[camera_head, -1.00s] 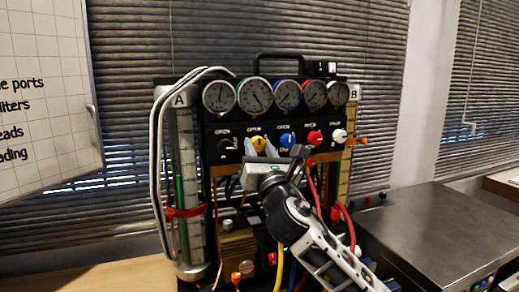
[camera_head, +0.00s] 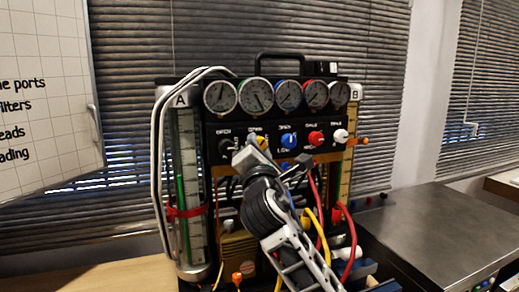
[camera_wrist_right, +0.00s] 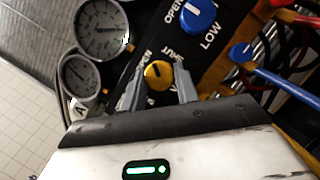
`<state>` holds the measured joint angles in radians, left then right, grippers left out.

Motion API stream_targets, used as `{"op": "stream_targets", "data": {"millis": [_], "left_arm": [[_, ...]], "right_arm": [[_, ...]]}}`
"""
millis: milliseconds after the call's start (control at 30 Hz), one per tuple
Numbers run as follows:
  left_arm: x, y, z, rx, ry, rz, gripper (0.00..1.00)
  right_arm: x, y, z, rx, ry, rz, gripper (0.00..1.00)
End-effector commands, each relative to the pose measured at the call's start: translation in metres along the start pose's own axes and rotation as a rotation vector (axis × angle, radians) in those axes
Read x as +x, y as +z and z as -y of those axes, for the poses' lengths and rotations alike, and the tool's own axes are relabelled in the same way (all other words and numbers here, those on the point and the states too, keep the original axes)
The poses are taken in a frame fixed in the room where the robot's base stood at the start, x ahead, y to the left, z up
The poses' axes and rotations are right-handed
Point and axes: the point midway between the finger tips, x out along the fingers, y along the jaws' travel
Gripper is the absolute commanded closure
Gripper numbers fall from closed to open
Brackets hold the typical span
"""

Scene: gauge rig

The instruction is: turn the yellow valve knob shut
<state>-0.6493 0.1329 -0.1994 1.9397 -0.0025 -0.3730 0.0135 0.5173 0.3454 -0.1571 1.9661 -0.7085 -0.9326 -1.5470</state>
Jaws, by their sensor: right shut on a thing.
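The yellow valve knob (camera_head: 262,140) is on the dark front panel of the gauge rig, between a black knob and a blue knob. In the right wrist view the yellow knob (camera_wrist_right: 158,74) shows a dark mark on its face, with "OPEN" and "SHUT" lettering beside it. My right gripper (camera_head: 258,144) is at the knob and partly covers it in the head view. In the wrist view its two grey fingers (camera_wrist_right: 158,88) stand on either side of the knob, shut on it. My left gripper is not in view.
Round gauges (camera_head: 257,95) line the panel above the knobs. A blue knob (camera_head: 288,140), a red knob (camera_head: 316,138) and a white knob (camera_head: 340,135) sit to the right. Red hoses (camera_head: 350,235) and yellow hoses hang near my arm. A steel-topped unit (camera_head: 440,225) stands at right.

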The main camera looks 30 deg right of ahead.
Motion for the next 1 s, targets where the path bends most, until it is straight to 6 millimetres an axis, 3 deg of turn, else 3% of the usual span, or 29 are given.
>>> {"op": "stream_targets", "data": {"millis": [600, 1000], "left_arm": [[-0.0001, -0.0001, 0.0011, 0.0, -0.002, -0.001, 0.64], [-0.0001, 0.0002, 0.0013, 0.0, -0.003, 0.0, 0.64]], "right_arm": [[0.0003, 0.0004, -0.0043, 0.54, -0.225, -0.002, 0.92], [0.0008, 0.0014, -0.005, 0.788, -0.329, -0.002, 0.92]]}}
